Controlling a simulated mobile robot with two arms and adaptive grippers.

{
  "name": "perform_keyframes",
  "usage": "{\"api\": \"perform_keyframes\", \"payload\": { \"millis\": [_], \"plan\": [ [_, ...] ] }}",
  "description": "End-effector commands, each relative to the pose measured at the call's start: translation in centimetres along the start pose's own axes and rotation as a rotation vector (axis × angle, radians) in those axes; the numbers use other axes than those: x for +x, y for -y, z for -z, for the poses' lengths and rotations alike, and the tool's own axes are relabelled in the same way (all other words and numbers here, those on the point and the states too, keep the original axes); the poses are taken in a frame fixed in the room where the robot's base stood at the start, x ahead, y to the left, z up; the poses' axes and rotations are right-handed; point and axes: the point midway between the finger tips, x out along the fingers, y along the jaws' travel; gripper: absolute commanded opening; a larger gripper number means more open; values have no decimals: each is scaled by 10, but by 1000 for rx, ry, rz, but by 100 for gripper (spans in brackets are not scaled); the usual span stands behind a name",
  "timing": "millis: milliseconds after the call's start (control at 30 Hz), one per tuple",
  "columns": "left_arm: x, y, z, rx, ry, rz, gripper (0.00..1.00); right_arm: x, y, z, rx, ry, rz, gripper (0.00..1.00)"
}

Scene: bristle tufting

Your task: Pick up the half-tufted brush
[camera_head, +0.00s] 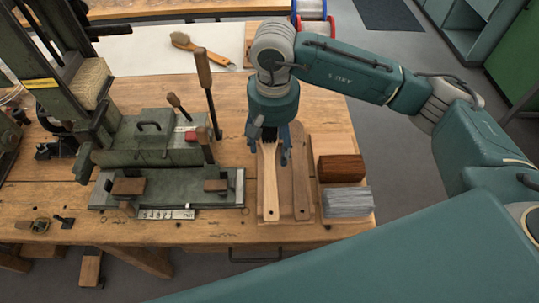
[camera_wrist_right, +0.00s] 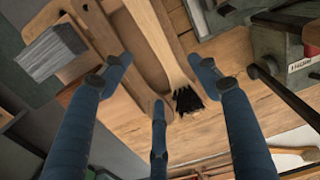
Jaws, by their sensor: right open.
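The half-tufted brush (camera_head: 269,192) has a pale wooden handle and lies on a wooden board at the bench's front right. In the right wrist view the brush (camera_wrist_right: 157,38) shows a patch of black bristles at its head end. My right gripper (camera_head: 270,152) points down over the head end of the brush, its fingers spread. In the right wrist view the open gripper (camera_wrist_right: 160,82) has its blue fingers around the head area, with nothing held. I cannot tell whether any finger touches the brush. My left gripper is not in view.
A darker wooden piece (camera_head: 301,180) lies just right of the brush. A brown block (camera_head: 341,168) and a grey stack (camera_head: 346,202) stand further right. A green machine with levers (camera_head: 150,143) stands left. Another brush (camera_head: 199,48) lies on a white sheet behind.

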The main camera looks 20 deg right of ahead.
Motion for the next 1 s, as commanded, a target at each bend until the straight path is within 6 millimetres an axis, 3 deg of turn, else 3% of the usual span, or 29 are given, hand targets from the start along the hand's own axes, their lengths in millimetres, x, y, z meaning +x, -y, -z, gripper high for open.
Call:
{"api": "perform_keyframes", "payload": {
  "millis": [200, 467, 700, 1000],
  "plan": [
    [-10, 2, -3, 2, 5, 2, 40, 34, 0, -2, 1, 6, -1, 61],
    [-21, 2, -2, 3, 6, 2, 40, 55, -1, -2, 2, 8, 0, 61],
    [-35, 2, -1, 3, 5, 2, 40, 90, -1, 0, 1, 7, 1, 61],
    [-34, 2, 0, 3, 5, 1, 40, 97, -1, 1, 0, 3, 3, 61]
  ]
}}
